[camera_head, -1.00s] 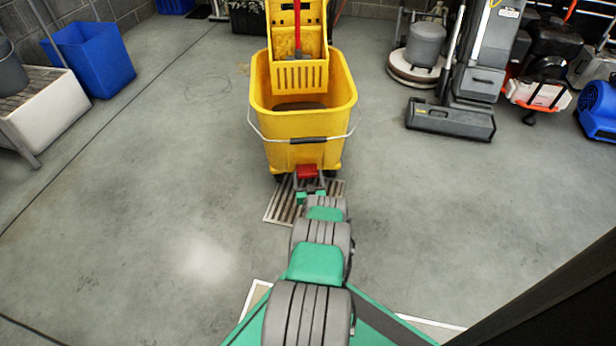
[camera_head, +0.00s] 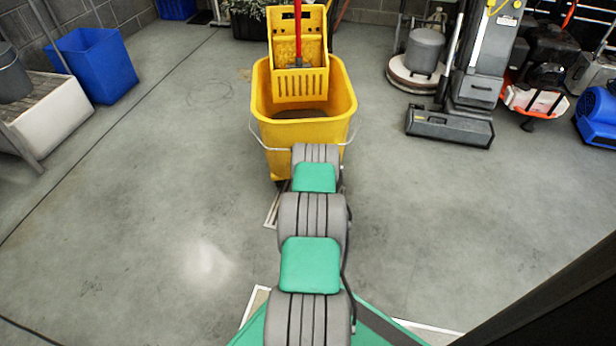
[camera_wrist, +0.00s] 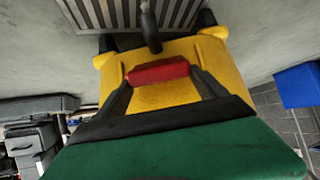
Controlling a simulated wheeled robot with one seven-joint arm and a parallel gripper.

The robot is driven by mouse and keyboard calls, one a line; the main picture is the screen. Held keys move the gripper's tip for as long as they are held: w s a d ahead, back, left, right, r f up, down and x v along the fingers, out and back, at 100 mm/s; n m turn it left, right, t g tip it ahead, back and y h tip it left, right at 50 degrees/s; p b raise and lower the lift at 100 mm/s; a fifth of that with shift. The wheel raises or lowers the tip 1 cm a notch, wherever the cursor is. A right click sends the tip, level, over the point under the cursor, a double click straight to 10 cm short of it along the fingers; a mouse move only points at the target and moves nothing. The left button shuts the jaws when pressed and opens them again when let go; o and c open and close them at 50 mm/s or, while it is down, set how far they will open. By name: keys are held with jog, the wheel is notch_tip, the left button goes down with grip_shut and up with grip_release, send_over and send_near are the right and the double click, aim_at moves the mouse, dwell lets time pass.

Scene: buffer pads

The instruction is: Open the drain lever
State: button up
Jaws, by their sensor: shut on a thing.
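The yellow mop bucket (camera_head: 268,118) stands on the floor straight ahead. Its red drain lever (camera_wrist: 150,73) shows in the wrist view, on the yellow lower front of the bucket. My gripper (camera_wrist: 160,75) has one dark finger at each end of the red lever and is shut on it. A dark spout-like part (camera_wrist: 150,32) sticks out beside the lever, over the floor grate (camera_wrist: 95,14). In the head view my arm hides the lever, my gripper and much of the bucket's lower front.
A yellow wringer with a red handle (camera_head: 298,30) sits on the bucket's far side. A blue bin (camera_head: 95,65) and white basin (camera_head: 65,112) are at left. Floor machines (camera_head: 450,122) and a blue blower (camera_head: 598,115) are at right. Floor on both sides is clear.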

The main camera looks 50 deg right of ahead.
jog(key=shift+w+d+r+g+y+b, duration=0.2)
jog(key=shift+g+y+b, duration=0.1)
jog(key=shift+y, duration=0.1)
jog(key=o, duration=1.3)
jog(key=p+v, duration=0.4)
jog(key=v, duration=0.3)
jog(key=shift+s+a+r, duration=0.2)
jog(key=shift+a+r, duration=0.05)
jog(key=shift+r, duration=0.05)
